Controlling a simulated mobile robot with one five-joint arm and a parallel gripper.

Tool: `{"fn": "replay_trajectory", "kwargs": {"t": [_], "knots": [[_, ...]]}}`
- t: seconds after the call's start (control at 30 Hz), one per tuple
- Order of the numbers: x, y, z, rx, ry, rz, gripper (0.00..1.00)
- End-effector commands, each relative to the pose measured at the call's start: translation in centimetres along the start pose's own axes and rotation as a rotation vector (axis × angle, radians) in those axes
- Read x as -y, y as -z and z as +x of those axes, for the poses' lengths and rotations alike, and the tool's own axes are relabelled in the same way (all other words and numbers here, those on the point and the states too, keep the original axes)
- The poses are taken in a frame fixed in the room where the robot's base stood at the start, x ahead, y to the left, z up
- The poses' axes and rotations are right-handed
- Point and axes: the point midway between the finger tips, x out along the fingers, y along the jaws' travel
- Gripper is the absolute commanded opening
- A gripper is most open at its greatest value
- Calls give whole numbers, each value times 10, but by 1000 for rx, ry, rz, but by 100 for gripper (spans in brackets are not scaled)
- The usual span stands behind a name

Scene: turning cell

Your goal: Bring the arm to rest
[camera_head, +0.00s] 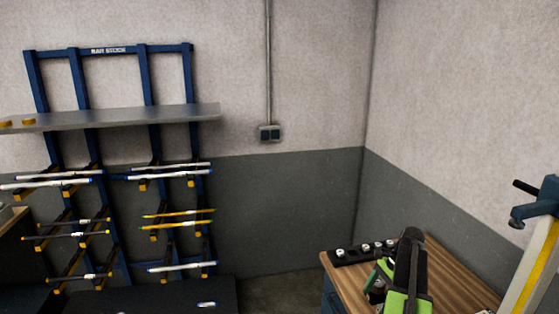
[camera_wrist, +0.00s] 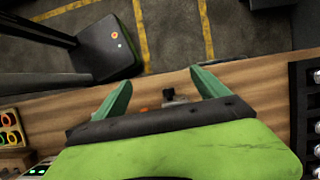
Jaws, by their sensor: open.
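My gripper (camera_wrist: 160,78) shows in the wrist view as two green fingers spread wide apart, with nothing held between them. Beyond the fingers lies the wooden bench top (camera_wrist: 235,80). In the head view my arm, black and bright green, is at the lower right over the same bench top (camera_head: 455,278). There my gripper (camera_head: 374,283) is at the left side of the arm, partly hidden by it. A small dark and grey item (camera_wrist: 168,95) shows between the fingers in the wrist view; I cannot tell what it is.
A black strip with several light round pieces (camera_head: 345,254) lies along the bench's back edge. A blue bar stock rack (camera_head: 135,60) stands at the left wall. A blue and yellow upright (camera_head: 540,260) is at the right. Yellow-lined floor (camera_wrist: 175,35) lies beyond the bench.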

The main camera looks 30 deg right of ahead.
Motion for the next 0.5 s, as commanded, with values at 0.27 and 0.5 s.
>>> {"fn": "replay_trajectory", "kwargs": {"t": [0.27, 0.5], "knots": [[62, -202, 136, -68, -156, -466, 84], [40, -345, 229, -141, -256, -951, 84]]}}
